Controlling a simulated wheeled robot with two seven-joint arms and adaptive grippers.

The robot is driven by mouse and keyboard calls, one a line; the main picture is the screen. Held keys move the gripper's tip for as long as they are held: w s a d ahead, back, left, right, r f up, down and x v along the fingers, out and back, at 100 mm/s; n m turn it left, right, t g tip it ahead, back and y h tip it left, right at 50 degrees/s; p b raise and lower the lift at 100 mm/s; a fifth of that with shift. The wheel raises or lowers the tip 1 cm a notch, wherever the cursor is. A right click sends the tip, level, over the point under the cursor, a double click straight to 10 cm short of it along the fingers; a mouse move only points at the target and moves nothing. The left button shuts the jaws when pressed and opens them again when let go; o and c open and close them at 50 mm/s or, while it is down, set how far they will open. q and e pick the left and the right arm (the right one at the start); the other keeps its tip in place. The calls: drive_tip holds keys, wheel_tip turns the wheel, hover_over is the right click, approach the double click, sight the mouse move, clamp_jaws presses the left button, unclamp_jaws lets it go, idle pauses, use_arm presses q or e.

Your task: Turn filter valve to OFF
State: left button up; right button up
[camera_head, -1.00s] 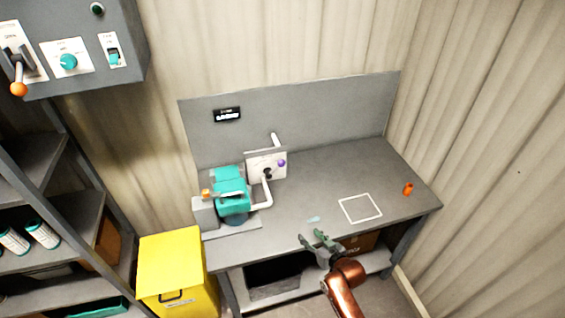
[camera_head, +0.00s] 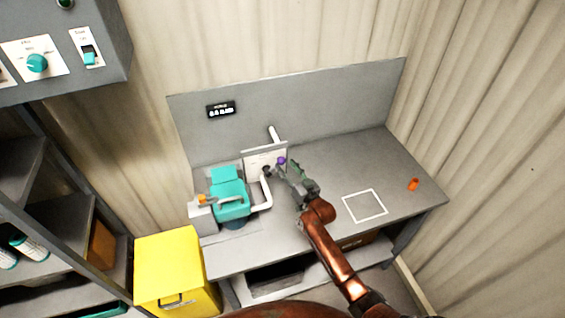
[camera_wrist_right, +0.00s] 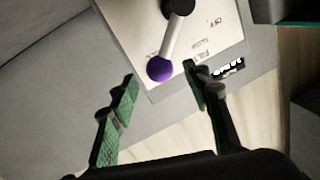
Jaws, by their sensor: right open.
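The filter valve has a white lever with a purple ball knob (camera_head: 281,160), mounted in front of a white plate (camera_head: 258,160) on the bench. In the right wrist view the purple knob (camera_wrist_right: 159,68) is at the end of the lever (camera_wrist_right: 172,38), which runs from a dark hub (camera_wrist_right: 180,6). The plate (camera_wrist_right: 215,42) shows the letters "OFF" near the hub. My right gripper (camera_head: 283,168) is close to the knob. In the right wrist view its green-padded fingers (camera_wrist_right: 160,88) are open, with the knob just beyond and between the tips. My left gripper is not in view.
A teal pump (camera_head: 229,190) with white pipes stands left of the valve on the grey bench (camera_head: 330,165). A small display (camera_head: 221,110) is on the back panel. An orange object (camera_head: 413,184) lies at the right. A yellow bin (camera_head: 172,265) stands at the lower left.

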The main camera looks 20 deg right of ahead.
drive_tip(key=shift+x, duration=0.8)
drive_tip(key=shift+w, duration=0.35)
drive_tip(key=shift+w+a, duration=0.1)
drive_tip(key=shift+w, duration=0.2)
drive_tip(key=shift+c, duration=0.3)
drive_tip(key=c, duration=1.1)
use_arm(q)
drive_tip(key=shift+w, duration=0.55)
use_arm(e)
clamp_jaws()
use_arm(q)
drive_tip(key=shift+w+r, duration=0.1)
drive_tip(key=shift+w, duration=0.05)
